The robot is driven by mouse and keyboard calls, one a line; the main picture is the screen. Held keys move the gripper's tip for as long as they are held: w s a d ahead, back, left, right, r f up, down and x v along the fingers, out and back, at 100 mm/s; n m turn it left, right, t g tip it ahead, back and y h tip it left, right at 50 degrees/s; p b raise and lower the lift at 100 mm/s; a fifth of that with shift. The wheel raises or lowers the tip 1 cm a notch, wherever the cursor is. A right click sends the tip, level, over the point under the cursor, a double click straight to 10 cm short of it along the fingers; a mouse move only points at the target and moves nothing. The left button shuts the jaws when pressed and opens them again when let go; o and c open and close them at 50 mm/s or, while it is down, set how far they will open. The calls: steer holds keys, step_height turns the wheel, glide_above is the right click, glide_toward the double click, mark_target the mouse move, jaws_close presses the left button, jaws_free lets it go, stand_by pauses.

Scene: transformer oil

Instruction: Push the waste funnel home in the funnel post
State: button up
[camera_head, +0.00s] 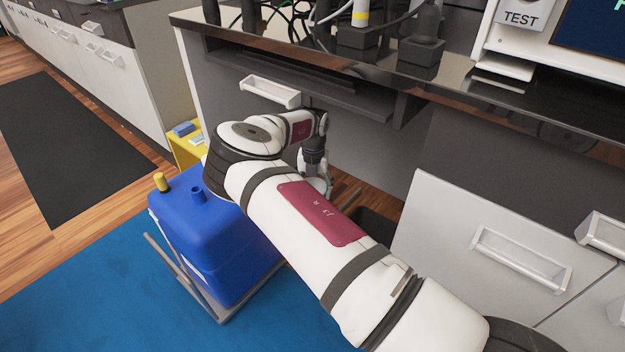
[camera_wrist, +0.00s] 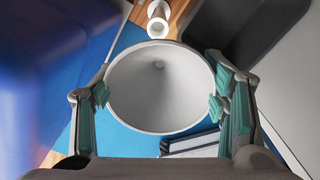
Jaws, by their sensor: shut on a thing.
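My gripper (camera_wrist: 158,100) is shut on the pale grey waste funnel (camera_wrist: 160,62), with teal finger pads on both sides of its wide rim. The wrist view looks down into the funnel's mouth; its spout and underside are hidden. A small white piece with a round end (camera_wrist: 158,24), perhaps the funnel post, shows just beyond the far rim. I cannot tell whether the funnel touches it or how deep it sits. In the head view my gripper (camera_head: 318,170) is mostly behind my arm, low in front of the bench, and the funnel is hidden.
A blue canister (camera_head: 215,240) with an open neck (camera_head: 198,194) and a yellow cap (camera_head: 161,182) stands left of my arm on a metal-framed stand. A dark bin (camera_head: 375,226) is to the right. The bench drawer handle (camera_head: 270,91) is above. A blue mat (camera_head: 90,290) lies clear at left.

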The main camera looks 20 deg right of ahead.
steer(key=shift+w+r+m, duration=0.15)
steer(key=shift+w+m, duration=0.25)
steer(key=shift+m, duration=0.3)
steer(key=shift+w+d+r, duration=0.1)
steer(key=shift+w+r, duration=0.1)
steer(key=shift+r, duration=0.3)
steer(key=shift+w+r, duration=0.2)
steer(key=shift+r, duration=0.25)
steer(key=shift+f, duration=0.1)
steer(key=shift+w+d+f+b, duration=0.15)
steer(key=shift+f+b, duration=0.4)
steer(key=shift+f, duration=0.55)
steer(key=shift+s+f+b, duration=0.2)
steer(key=shift+f+b, duration=0.7)
steer(key=shift+f, duration=1.1)
steer(key=shift+a, duration=0.2)
steer(key=shift+w+d+b, duration=0.2)
steer(key=shift+b, duration=0.25)
steer(key=shift+f+b, duration=1.6)
steer(key=shift+f, duration=1.3)
